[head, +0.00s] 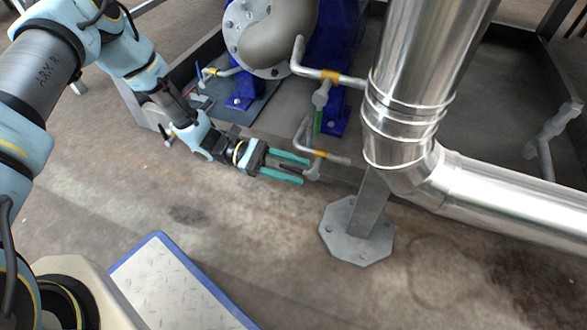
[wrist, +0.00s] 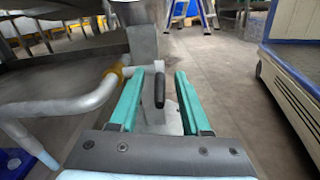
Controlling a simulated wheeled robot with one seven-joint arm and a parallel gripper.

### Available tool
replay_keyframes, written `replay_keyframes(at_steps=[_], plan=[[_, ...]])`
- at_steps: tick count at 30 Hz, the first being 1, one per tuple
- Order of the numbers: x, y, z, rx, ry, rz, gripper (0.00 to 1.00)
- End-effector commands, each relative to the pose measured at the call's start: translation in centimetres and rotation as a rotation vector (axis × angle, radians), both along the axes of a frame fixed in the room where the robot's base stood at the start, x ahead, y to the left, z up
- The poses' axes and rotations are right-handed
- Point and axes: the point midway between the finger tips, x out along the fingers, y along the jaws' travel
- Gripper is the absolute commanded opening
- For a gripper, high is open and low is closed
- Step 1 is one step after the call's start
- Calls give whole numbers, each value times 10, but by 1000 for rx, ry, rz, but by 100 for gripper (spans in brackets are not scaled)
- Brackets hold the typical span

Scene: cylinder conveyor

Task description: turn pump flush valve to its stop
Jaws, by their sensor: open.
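My gripper (head: 305,171) is open, its two teal fingers pointing right in the head view. In the wrist view my gripper (wrist: 158,76) has a valve's black lever handle (wrist: 159,91) between its fingers, with a gap on each side. The lever also shows as a dark bar (head: 291,168) between the fingers in the head view. The valve body (head: 312,173) sits on a thin grey pipe with a yellow band (head: 319,153), just past the fingertips. I see no label naming this valve.
A second valve has a green handle (head: 318,122) above the gripper. A thick steel pipe (head: 408,90) and its floor post (head: 358,230) stand to the right. The pump flange (head: 245,35) and blue mount are behind. A blue-edged platform (head: 165,285) is in front.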

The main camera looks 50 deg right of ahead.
Motion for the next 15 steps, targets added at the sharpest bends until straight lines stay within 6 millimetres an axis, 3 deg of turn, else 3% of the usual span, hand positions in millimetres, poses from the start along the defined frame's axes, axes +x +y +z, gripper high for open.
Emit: replay_keyframes(at_steps=[4, 15], plan=[[0, 0, 0, 0, 0, 0, 47], [0, 0, 0, 0, 0, 0, 6]])
